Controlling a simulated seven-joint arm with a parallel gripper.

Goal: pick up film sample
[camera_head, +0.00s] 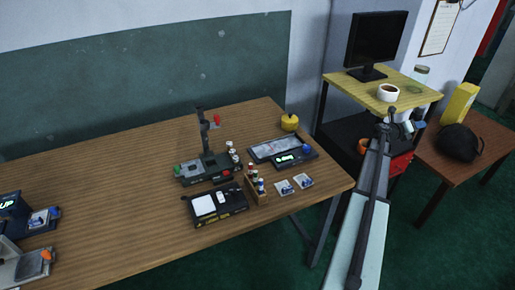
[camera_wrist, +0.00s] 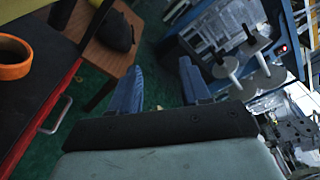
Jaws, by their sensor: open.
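Two small square film samples with blue-and-white faces lie flat near the right front edge of the wooden table: the left one (camera_head: 285,187) and the right one (camera_head: 304,181). My gripper (camera_wrist: 161,66) is open, with its two blue fingers apart and only floor and background between them. In the head view my gripper (camera_head: 393,118) is at the far end of my arm, up by the yellow-topped stand, well to the right of the samples. I cannot make out its fingers clearly there. No film sample shows clearly in the wrist view.
A small rack of bottles (camera_head: 257,188) stands left of the samples. Behind them is a device with a green display (camera_head: 287,158). A black scale-like device (camera_head: 217,203) and a stand with an upright post (camera_head: 205,168) are further left. The table's left middle is clear.

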